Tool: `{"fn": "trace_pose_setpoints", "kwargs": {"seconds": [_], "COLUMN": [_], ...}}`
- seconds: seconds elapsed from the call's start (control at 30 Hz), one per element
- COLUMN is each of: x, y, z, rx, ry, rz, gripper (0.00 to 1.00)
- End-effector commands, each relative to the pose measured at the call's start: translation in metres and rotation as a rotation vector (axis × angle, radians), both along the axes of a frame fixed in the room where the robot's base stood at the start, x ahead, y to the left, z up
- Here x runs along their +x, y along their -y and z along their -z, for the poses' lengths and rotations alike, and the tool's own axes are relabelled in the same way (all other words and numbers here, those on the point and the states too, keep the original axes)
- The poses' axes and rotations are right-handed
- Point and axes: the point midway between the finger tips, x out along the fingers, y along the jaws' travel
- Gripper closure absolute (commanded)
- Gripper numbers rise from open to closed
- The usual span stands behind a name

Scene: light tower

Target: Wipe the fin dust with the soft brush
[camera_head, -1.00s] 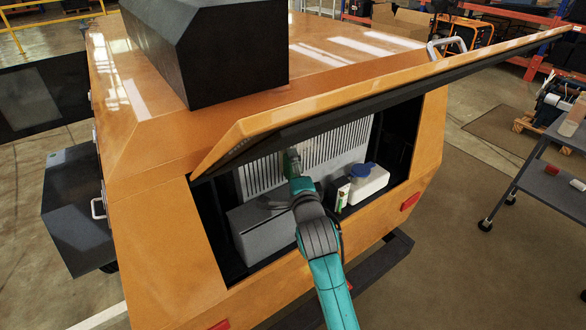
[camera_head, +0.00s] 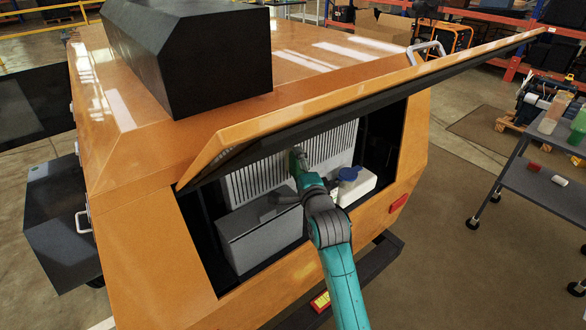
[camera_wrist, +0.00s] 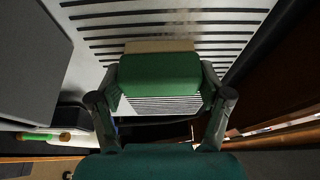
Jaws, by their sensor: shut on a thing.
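The pale fin panel (camera_head: 330,145) with its dark slots stands upright inside the open bay of the orange housing. It also fills the top of the wrist view (camera_wrist: 225,18), where faint greyish smears show among the slots. My gripper (camera_wrist: 160,85) is shut on the soft brush (camera_wrist: 160,72), a green block with a beige bristle edge, held between both fingers. The bristle edge lies at the fins; I cannot tell whether it presses on them. In the head view my gripper (camera_head: 298,160) is in front of the panel's middle, and the brush is mostly hidden.
A grey box (camera_head: 262,235) stands left of my arm in the bay. A white container (camera_head: 358,188) with a blue cap stands right of it. The raised orange lid (camera_head: 380,90) hangs over the bay. A grey cart (camera_head: 540,185) stands at the right.

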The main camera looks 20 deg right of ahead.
Motion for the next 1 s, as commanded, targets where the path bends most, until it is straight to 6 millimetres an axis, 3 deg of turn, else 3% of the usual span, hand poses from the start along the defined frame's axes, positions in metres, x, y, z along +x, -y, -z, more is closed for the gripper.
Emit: {"fn": "trace_pose_setpoints", "kwargs": {"seconds": [1.0], "x": [0.015], "y": [0.049], "z": [0.0], "rx": [0.001], "ry": [0.0], "rz": [0.001], "gripper": [0.5]}}
